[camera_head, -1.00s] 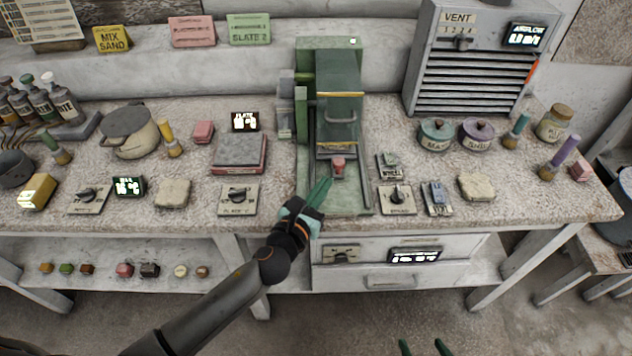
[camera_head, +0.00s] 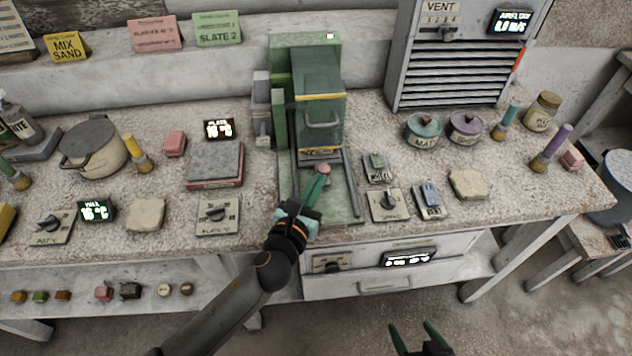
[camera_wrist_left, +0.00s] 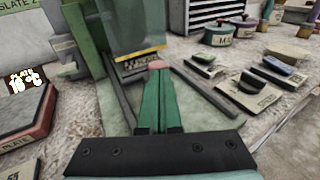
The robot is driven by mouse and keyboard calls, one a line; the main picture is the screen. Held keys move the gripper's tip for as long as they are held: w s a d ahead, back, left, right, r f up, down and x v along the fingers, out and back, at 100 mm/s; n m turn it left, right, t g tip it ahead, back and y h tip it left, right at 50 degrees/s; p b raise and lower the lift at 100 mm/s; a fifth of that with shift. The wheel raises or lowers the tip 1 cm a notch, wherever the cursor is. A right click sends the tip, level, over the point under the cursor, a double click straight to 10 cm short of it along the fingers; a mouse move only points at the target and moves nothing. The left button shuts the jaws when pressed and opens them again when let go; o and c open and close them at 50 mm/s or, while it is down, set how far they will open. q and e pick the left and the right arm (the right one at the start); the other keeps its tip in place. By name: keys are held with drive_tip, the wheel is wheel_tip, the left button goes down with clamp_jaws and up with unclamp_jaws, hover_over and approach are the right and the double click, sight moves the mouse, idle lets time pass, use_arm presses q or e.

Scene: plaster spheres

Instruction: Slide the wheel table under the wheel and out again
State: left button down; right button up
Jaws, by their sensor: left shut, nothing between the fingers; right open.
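The green grinding machine (camera_head: 306,80) stands at the middle of the bench, with a hood and handle (camera_head: 320,122) over its front. The wheel itself is hidden behind the hood. The wheel table (camera_head: 309,166) lies low between rails below the hood, mostly hidden by my gripper. Its red-pink knob (camera_head: 324,169) faces me. My left gripper (camera_head: 322,176) is shut and empty, its fingertips at the near side of the knob; contact cannot be told. The knob (camera_wrist_left: 157,65) shows just past the fingertips in the left wrist view. My right gripper (camera_head: 411,325) is open and empty, low in front of the bench.
Right of the machine are a dial panel (camera_head: 388,204), a small switch (camera_head: 377,167) and a blue-switch panel (camera_head: 429,199). Left are a grey slab on a red base (camera_head: 216,163) and another dial (camera_head: 217,213). A drawer (camera_head: 382,284) is below.

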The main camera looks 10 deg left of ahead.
sight(313, 166)
use_arm(q)
drive_tip(key=w, duration=0.2)
drive_tip(key=w+a, duration=0.1)
drive_tip(key=shift+w+p, duration=0.3)
drive_tip(key=shift+w, duration=0.1)
drive_tip(key=shift+w+a, duration=0.1)
drive_tip(key=shift+w, duration=0.1)
drive_tip(key=shift+a+r, duration=0.1)
drive_tip(key=shift+r, duration=0.05)
use_arm(e)
drive_tip(key=shift+s+r, duration=0.15)
drive_tip(key=shift+r, duration=0.2)
